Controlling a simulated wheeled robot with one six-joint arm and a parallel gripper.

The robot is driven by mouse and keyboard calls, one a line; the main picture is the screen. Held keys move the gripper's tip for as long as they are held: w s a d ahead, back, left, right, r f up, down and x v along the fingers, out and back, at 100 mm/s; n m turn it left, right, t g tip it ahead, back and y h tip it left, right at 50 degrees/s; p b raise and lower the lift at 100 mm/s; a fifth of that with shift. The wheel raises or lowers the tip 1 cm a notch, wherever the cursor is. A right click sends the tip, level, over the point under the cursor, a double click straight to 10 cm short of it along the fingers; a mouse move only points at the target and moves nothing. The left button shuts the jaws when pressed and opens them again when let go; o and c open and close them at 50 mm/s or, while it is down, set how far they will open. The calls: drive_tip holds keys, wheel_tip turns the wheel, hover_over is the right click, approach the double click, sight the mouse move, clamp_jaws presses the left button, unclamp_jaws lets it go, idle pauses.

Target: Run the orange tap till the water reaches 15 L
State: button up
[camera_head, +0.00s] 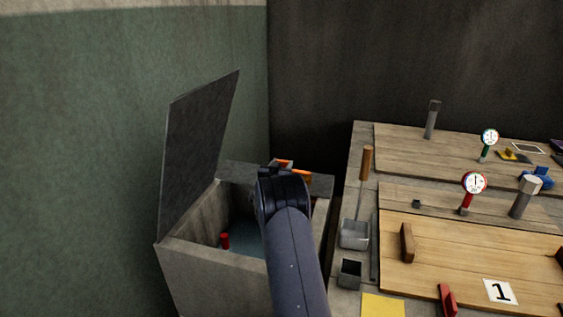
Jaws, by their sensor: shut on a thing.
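The orange tap (301,172) is at the back right of an open grey tank (190,262), mostly hidden behind my arm. My gripper (277,166) is at the tap and shut on it, though its fingertips are largely hidden. Blue-grey water (243,222) shows inside the tank left of my arm. A small red cylinder (225,241) stands at the water near the left inner wall. No litre marks can be read in this view, and any stream from the tap is hidden.
The tank's dark lid (200,150) stands raised at the left. To the right is a worktop with wooden boards (450,245), a wooden-handled scoop (354,234), a small dark box (349,272), a red gauge (474,183) and a green gauge (489,137).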

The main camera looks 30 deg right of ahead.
drive_tip(key=shift+r, duration=0.1)
idle(0.3)
drive_tip(key=o, duration=1.4)
drive_tip(key=v, duration=1)
drive_tip(key=shift+s+a, duration=0.2)
drive_tip(key=x, duration=1)
drive_tip(key=shift+w+d, duration=0.25)
drive_tip(key=shift+d, duration=0.05)
